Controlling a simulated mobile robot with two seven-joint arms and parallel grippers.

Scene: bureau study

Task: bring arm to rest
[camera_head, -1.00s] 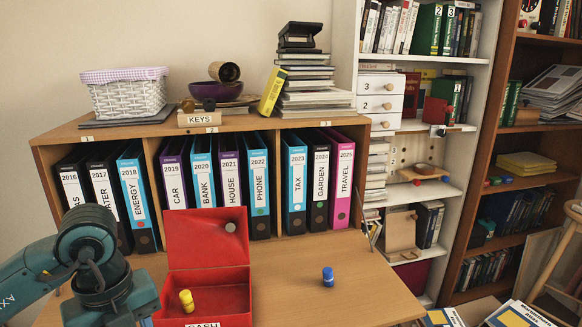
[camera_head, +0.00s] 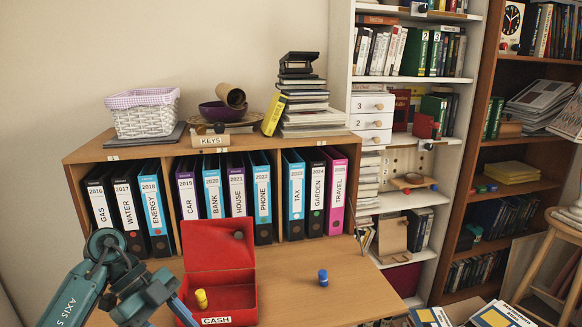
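My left arm (camera_head: 90,285) comes in from the lower left, teal and bent at the wrist. Its gripper end (camera_head: 170,303) is low beside the left side of the open red cash box (camera_head: 230,290). The fingertips are not clear, so I cannot tell whether it is open or shut. A yellow cylinder (camera_head: 202,299) stands inside the cash box, at its left. A blue cylinder (camera_head: 323,278) stands on the wooden desk top to the right. My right gripper is out of view.
Labelled binders (camera_head: 212,190) fill the bureau's compartments behind the desk. On top are a white basket (camera_head: 145,117), a purple bowl (camera_head: 222,112) and a stack of books (camera_head: 311,118). Shelves stand to the right, with a wooden stool (camera_head: 560,235). The desk's right half (camera_head: 350,295) is mostly clear.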

